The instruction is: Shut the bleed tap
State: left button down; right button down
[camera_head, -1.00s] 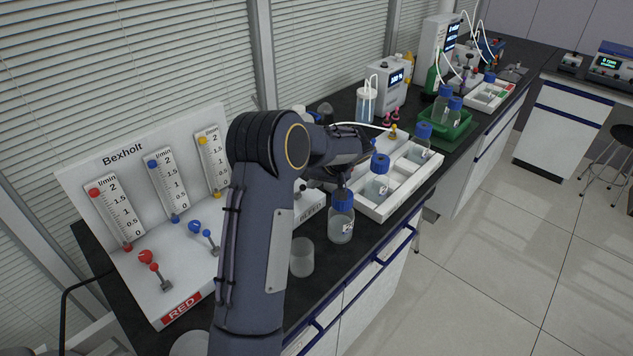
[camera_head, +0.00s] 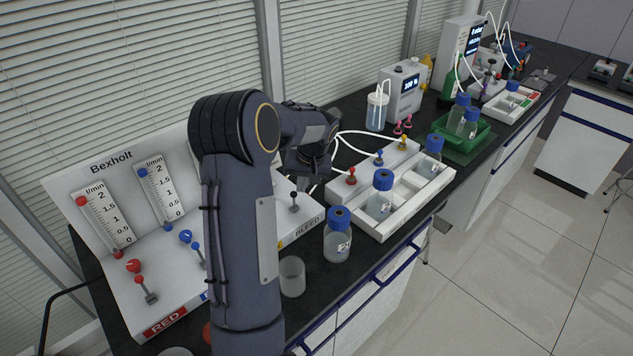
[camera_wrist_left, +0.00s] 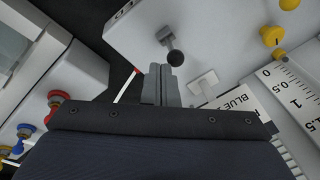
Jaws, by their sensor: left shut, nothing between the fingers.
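The bleed tap (camera_head: 294,205) is a small dark lever with a round black knob on a white block marked BLEED (camera_head: 307,226). In the left wrist view the tap (camera_wrist_left: 173,50) slants from its grey base, with its knob just beyond my fingertips. My left gripper (camera_head: 304,184) is over the back of the block, close to the tap. It also shows in the left wrist view (camera_wrist_left: 162,70), fingers together, with nothing between them. I cannot tell if it touches the knob. My right gripper is out of view.
The Bexholt panel (camera_head: 66,185) with red and blue taps is left, partly behind my arm. A blue-capped bottle (camera_head: 338,245) and a glass beaker (camera_head: 292,276) stand in front of the block. A white bottle tray (camera_head: 405,212) is to the right.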

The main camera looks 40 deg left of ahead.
pick_arm(q)
jog(key=shift+s+a+r, duration=0.1)
jog(key=shift+s+a, duration=0.05)
jog(key=shift+a, duration=0.65)
jog(key=shift+d, duration=0.1)
jog(key=shift+r+p, duration=0.5)
jog(key=shift+r, duration=0.35)
